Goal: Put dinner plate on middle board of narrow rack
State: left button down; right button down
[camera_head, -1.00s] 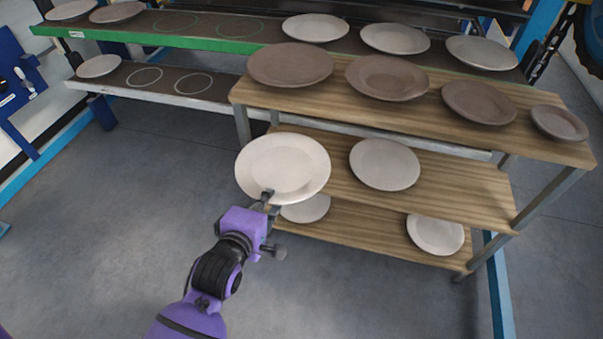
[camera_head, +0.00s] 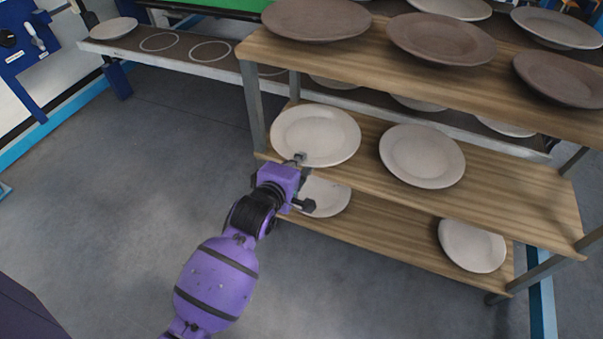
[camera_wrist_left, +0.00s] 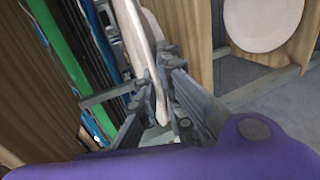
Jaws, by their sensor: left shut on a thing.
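My left gripper (camera_head: 298,168) is shut on the near rim of a white dinner plate (camera_head: 315,134). The plate is roughly level over the left end of the middle board (camera_head: 370,150) of the narrow wooden rack. I cannot tell whether it touches the board. In the left wrist view the held plate (camera_wrist_left: 150,60) shows edge-on between the fingers (camera_wrist_left: 160,95). Another white plate (camera_head: 422,156) lies on the middle board, to the right of the held one. My right gripper is not in view.
The top board (camera_head: 350,55) bears several brown plates and overhangs the middle one. The bottom board (camera_head: 390,222) holds two white plates (camera_head: 472,246) (camera_head: 325,197). A rack post (camera_head: 252,105) stands left of the held plate. A longer conveyor-like shelf (camera_head: 190,62) is behind. Floor at left is clear.

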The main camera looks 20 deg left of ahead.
pick_arm(q)
notch_tip(320, 180, down, 4)
jog(key=shift+w+f+b, duration=0.1)
jog(key=shift+f+b, duration=0.1)
jog(key=shift+b, duration=0.8)
jog(key=shift+f, duration=0.2)
jog(key=c, duration=1.9)
grip_release()
jog(key=shift+f, duration=0.1)
jog(key=p+v, duration=0.3)
jog(key=v, duration=0.9)
jog(key=shift+p, duration=0.4)
